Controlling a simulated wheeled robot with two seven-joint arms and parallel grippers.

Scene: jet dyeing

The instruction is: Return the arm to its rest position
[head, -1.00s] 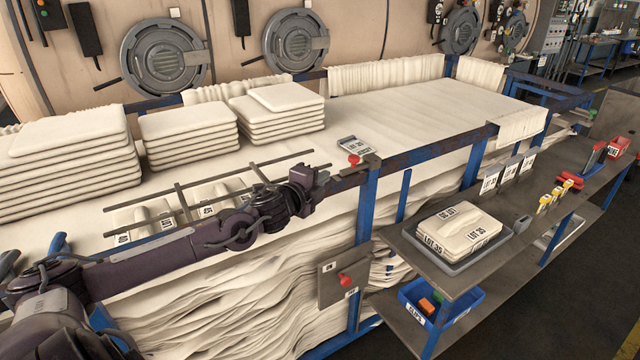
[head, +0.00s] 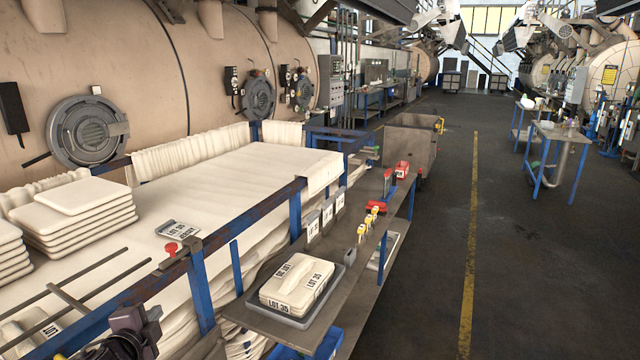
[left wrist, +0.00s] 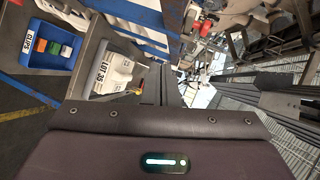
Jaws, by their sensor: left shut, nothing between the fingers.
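My left gripper (head: 152,318) shows at the bottom left of the head view, dark purple, in front of the blue rail of the cloth bench (head: 240,190). It is shut and empty, touching nothing that I can see. Most of the left arm is out of the picture. In the left wrist view the dark gripper body (left wrist: 160,140) fills the bottom; beyond it are the tray with the LOT 35 bundle (left wrist: 112,75) and the blue clip bin (left wrist: 52,45). My right arm and gripper are not in view.
A shelf holds the LOT 35 bundle (head: 296,282) on a grey tray (head: 318,308). A red knob (head: 171,248) sits by the bench rail. Folded cloth stacks (head: 75,215) lie left. The floor (head: 430,250) right of the shelf is clear.

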